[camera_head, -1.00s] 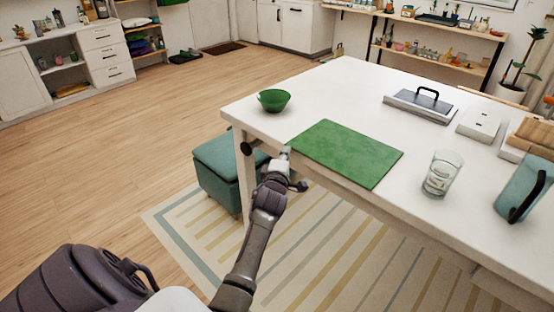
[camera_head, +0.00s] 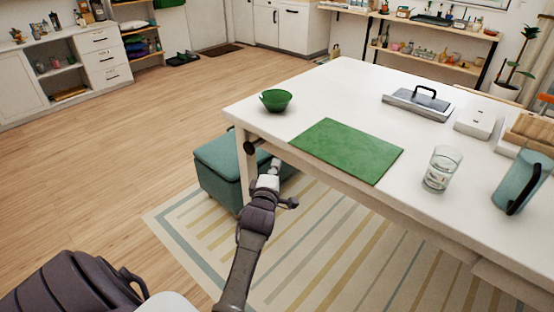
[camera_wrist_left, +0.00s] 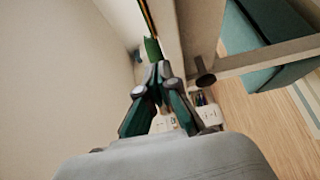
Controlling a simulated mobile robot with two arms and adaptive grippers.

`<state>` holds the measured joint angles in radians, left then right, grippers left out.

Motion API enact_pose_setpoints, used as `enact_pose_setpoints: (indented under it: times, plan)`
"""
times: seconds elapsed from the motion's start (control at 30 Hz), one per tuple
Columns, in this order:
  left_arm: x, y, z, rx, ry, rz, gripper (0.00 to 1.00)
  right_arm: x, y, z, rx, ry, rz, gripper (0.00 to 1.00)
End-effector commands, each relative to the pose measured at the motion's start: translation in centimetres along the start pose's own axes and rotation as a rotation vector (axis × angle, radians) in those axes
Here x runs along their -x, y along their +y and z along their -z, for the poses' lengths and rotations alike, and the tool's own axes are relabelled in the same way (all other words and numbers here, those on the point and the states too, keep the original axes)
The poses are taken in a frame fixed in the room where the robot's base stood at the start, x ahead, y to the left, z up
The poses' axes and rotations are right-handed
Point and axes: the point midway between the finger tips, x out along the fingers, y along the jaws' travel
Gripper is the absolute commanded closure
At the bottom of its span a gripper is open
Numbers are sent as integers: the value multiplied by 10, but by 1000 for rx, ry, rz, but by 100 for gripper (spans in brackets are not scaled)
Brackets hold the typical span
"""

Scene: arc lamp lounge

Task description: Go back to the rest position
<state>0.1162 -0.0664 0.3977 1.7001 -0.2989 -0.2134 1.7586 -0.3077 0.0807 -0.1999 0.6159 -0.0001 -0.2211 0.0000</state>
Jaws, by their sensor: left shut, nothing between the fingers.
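My left gripper (camera_head: 275,163) is shut and empty. It is beside the near left edge of the white table (camera_head: 330,88), below the level of the tabletop, and apart from the things on it. In the left wrist view its fingers (camera_wrist_left: 158,72) come together, with the table's side running close by. My left arm reaches up from the bottom of the head view. My right gripper is not in view.
On the table are a green bowl (camera_head: 275,100), a green mat (camera_head: 347,150), a glass (camera_head: 441,167) and a blue-green pitcher (camera_head: 518,182). A teal ottoman (camera_head: 219,166) stands by the table leg. The wooden floor at left is clear.

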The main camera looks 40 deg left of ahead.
Motion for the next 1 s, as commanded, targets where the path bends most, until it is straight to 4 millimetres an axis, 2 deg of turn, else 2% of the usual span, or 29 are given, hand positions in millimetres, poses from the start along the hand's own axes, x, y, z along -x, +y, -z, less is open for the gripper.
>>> enact_pose_setpoints:
  times: [0.13,0.3,0.57,0.67,0.77,0.87,1.0]
  plan:
    - [27,-2,1,1,1,2,100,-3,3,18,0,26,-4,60]
    - [45,-1,0,0,1,0,100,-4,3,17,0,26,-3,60]
    - [49,0,0,-1,0,1,100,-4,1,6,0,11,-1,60]
    - [49,-12,-5,-27,-13,23,100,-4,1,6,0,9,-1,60]
    - [51,-48,-20,-115,-56,89,100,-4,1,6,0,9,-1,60]
    - [63,-110,-42,-267,-138,194,100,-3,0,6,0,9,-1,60]
    - [99,-208,-71,-522,-296,345,100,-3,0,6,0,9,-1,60]
